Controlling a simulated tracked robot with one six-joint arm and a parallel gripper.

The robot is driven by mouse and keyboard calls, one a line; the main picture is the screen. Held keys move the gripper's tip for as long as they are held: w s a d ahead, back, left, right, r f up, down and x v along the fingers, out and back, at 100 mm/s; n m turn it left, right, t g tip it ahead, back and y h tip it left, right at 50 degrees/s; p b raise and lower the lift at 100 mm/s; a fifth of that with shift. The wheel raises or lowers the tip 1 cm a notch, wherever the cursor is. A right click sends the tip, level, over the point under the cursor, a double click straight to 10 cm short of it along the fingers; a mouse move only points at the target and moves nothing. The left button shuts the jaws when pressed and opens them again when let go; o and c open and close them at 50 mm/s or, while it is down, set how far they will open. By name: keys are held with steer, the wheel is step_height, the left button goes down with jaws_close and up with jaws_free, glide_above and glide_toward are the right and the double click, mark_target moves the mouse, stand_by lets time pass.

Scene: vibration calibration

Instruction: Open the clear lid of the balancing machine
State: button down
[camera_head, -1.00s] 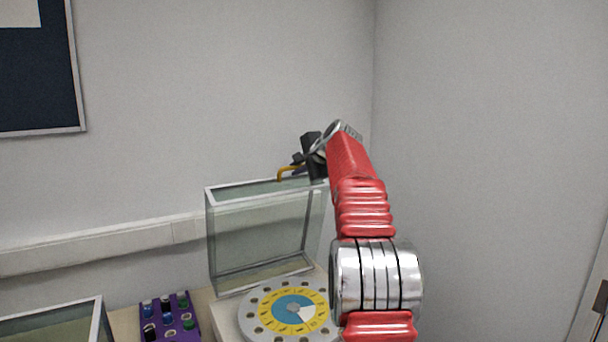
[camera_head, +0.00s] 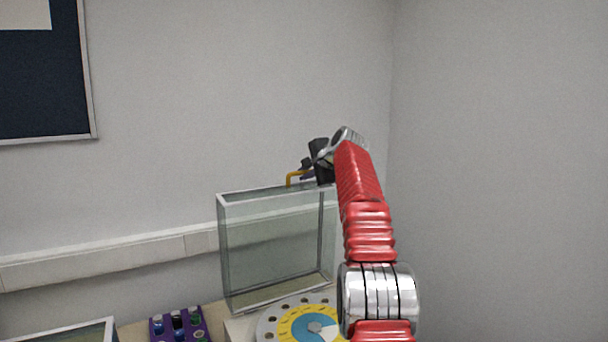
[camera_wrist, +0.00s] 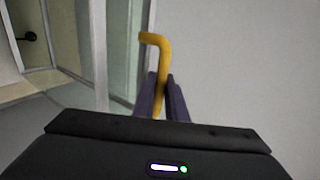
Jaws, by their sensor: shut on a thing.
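The balancing machine's clear lid (camera_head: 272,245) is a glass box with a pale frame. It stands raised and roughly upright behind the machine's grey, yellow and blue disc (camera_head: 315,327). My gripper (camera_head: 306,172) is just above the lid's top edge, towards its right end. It is shut on a bent yellow rod (camera_head: 289,180), whose short end points left and down towards that edge. The wrist view shows the dark fingers (camera_wrist: 163,98) around the rod (camera_wrist: 160,50), beside a glass panel (camera_wrist: 125,45). I cannot tell whether the rod touches the lid.
A purple block (camera_head: 180,325) with several coloured pieces stands left of the machine. Another glass-topped case (camera_head: 65,335) is at the lower left. A wall trunking (camera_head: 110,255) runs behind. A wall corner is right of my arm; the space above the lid is clear.

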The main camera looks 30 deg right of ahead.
steer(key=shift+s+d+f, duration=0.15)
steer(key=shift+d, duration=0.4)
steer(key=c, duration=2.1)
jaws_free()
steer(key=shift+a, duration=0.35)
steer(key=v, duration=1.3)
steer(key=shift+s+a+r, duration=0.1)
steer(key=shift+s+r, duration=0.1)
steer(key=shift+s, duration=0.1)
